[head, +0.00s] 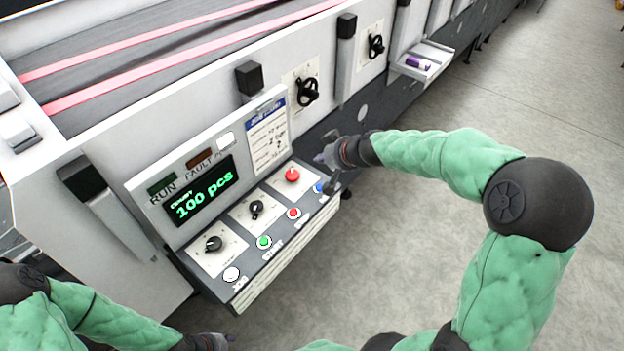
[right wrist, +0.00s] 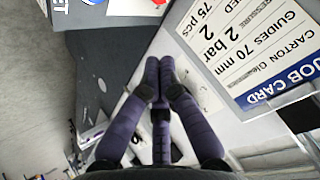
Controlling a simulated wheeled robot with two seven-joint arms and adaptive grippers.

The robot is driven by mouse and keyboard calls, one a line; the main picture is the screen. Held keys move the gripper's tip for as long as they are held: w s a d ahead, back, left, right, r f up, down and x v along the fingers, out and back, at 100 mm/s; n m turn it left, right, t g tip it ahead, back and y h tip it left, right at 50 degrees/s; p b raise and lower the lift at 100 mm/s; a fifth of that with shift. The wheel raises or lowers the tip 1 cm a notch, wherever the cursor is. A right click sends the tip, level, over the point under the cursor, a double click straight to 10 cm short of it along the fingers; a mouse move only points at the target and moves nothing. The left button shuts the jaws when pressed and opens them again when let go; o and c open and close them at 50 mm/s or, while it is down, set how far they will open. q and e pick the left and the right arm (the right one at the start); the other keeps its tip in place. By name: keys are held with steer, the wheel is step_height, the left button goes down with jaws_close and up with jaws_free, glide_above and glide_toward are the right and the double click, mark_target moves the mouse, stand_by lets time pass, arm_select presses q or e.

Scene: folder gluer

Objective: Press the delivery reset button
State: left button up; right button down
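The control panel has a blue button (head: 318,188) at its right end. In the right wrist view, a blue button (right wrist: 92,2) is cut by the top edge, beside a partly visible label ending in "ET" (right wrist: 59,4). My right gripper (head: 322,157) is above and beyond the blue button in the head view, apart from it. In the right wrist view its purple fingers (right wrist: 158,75) are together at the tips, with nothing between them. My left gripper (head: 222,341) is low at the bottom edge, away from the panel; its fingers are too small to judge.
The panel also carries a red mushroom button (head: 292,174), a small red button (head: 294,213), a green button (head: 264,242), a white button (head: 232,274) and black knobs (head: 213,244). A job card (head: 268,139) stands behind. The display (head: 199,193) reads 100 pcs. Open floor lies right.

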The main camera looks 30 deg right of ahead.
steer(key=shift+f, duration=0.1)
steer(key=b, duration=0.6)
glide_above(313, 184)
steer(key=s, duration=0.3)
steer(key=f, duration=0.5)
steer(key=d+f, duration=0.1)
steer(key=f, duration=0.1)
steer(key=shift+s+f, duration=0.15)
steer(key=shift+s, duration=0.05)
steer(key=shift+f+b, duration=0.7)
steer(key=shift+b, duration=0.2)
steer(key=shift+f+b, duration=0.4)
steer(key=shift+b, duration=0.2)
steer(key=shift+a+f+b, duration=0.1)
steer(key=shift+f+b, duration=0.45)
steer(key=shift+b, duration=0.05)
stand_by(0.6)
steer(key=shift+r, duration=0.15)
steer(key=shift+r+p, duration=0.7)
steer(key=shift+r, duration=0.05)
